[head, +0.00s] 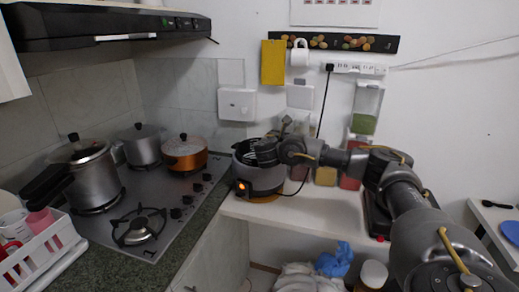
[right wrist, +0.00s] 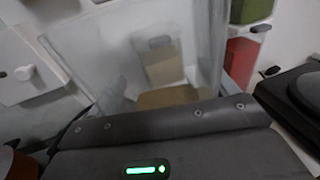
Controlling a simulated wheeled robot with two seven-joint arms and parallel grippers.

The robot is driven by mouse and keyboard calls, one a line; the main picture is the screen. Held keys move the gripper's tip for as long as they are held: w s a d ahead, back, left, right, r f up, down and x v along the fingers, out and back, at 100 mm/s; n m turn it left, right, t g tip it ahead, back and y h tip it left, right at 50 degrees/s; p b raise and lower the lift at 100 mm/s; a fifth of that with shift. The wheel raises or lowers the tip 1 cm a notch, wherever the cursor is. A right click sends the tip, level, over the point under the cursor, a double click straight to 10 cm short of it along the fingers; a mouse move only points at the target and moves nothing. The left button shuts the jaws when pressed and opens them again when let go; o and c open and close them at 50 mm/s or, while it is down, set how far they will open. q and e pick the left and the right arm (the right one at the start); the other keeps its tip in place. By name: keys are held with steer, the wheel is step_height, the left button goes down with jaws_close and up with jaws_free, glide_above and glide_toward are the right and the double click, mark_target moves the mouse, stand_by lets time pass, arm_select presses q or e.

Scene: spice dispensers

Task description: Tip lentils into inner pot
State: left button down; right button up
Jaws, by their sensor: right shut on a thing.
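A grey cooker (head: 258,180) with a lit orange light stands on the white shelf beside the stove. Its dark inner pot (head: 240,152) is open at the top, partly hidden by my right gripper (head: 268,150), which is over the pot's right side. In the right wrist view, a clear see-through container (right wrist: 205,50) fills the middle, right in front of my right gripper, which is shut on it. A tan patch (right wrist: 168,97) shows low in or through the container; I cannot tell whether it is lentils. The fingertips are not clear. My left gripper is not in view.
Wall dispensers with green (head: 364,124) and red (head: 350,183) contents are behind my right arm. An orange pot (head: 184,155) and steel pots (head: 93,178) stand on the stove at left. A white rack (head: 45,250) is at the front left. A black cable hangs near the cooker.

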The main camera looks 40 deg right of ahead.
steer(key=shift+s+d+r+g, duration=0.15)
steer(key=shift+s+d+g, duration=0.1)
steer(key=shift+s+g, duration=0.05)
steer(key=shift+r, duration=0.1)
steer(key=shift+a+p, duration=0.1)
steer(key=shift+p, duration=0.2)
steer(key=shift+w+a+f+n+p, duration=0.15)
steer(key=shift+w+f+n+p, duration=0.1)
steer(key=shift+n+p, duration=0.45)
steer(key=shift+w+a+r+n+h+p, duration=0.1)
steer(key=shift+w+r+n+h+p, duration=0.25)
steer(key=shift+n+p, duration=0.6)
steer(key=shift+f, duration=0.15)
steer(key=shift+w+a+f+n+g+p, duration=0.2)
steer(key=shift+w+n, duration=0.15)
steer(key=shift+n, duration=0.55)
steer(key=shift+w+a+f+n+g+p, duration=0.1)
steer(key=shift+w+f+n+g+p, duration=0.2)
steer(key=shift+n, duration=1.65)
steer(key=shift+f+n+h, duration=0.15)
steer(key=shift+n+h, duration=0.1)
steer(key=shift+n, duration=0.75)
